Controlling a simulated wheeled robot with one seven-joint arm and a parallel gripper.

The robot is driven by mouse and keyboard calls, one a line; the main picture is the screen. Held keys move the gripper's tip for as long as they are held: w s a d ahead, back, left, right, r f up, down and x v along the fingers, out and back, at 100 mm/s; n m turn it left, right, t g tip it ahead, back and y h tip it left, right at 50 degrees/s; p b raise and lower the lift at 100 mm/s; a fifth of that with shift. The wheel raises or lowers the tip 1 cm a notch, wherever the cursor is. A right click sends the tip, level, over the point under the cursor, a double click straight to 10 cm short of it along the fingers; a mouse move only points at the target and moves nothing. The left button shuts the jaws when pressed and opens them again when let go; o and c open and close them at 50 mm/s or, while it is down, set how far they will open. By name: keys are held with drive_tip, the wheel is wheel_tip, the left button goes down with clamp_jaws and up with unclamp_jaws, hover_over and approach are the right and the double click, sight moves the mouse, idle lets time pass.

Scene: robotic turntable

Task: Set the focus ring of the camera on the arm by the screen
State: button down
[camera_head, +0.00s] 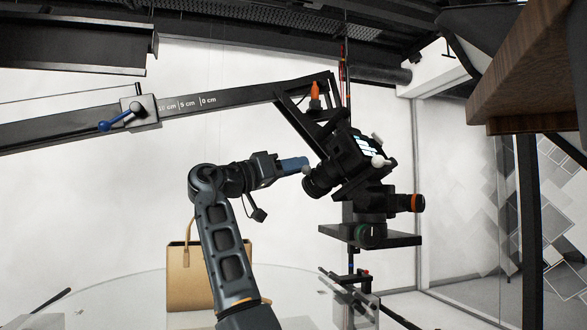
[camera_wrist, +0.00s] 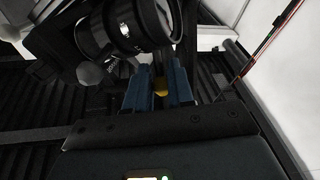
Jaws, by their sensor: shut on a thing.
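The camera (camera_head: 352,158) hangs tilted on the arm by the screen. Its lens barrel (camera_head: 321,180) points down and left. The small lit screen (camera_head: 368,145) is on its upper right side. My gripper (camera_head: 305,163) reaches in from the left, its blue fingertips beside the lens. In the wrist view the lens (camera_wrist: 137,22) is large, just above and left of the two blue fingers (camera_wrist: 158,88). The fingers are shut on a small part with a yellow patch (camera_wrist: 161,86), mostly hidden between them. I cannot tell whether it belongs to the focus ring.
A second lens with an orange ring (camera_head: 412,203) sits below right, above a dark plate (camera_head: 385,237). The long boom (camera_head: 235,97) with a centimetre scale passes above my arm. A tan bag (camera_head: 190,275) stands behind my arm. A wooden edge (camera_head: 530,60) hangs at the upper right.

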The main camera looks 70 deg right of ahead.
drive_tip(key=shift+d+r+y, duration=0.25)
drive_tip(key=shift+r+y, duration=0.2)
drive_tip(key=shift+y, duration=0.15)
drive_tip(key=shift+d+f+y+p, duration=0.1)
drive_tip(key=shift+d+y+p, duration=0.1)
drive_tip(key=shift+y+p, duration=0.3)
drive_tip(key=c, duration=1)
unclamp_jaws()
drive_tip(key=b+v, duration=0.1)
drive_tip(key=v, duration=0.6)
drive_tip(key=shift+w+a+b, duration=0.25)
drive_tip(key=shift+w+b, duration=0.1)
drive_tip(key=shift+b, duration=0.05)
drive_tip(key=shift+f, duration=0.15)
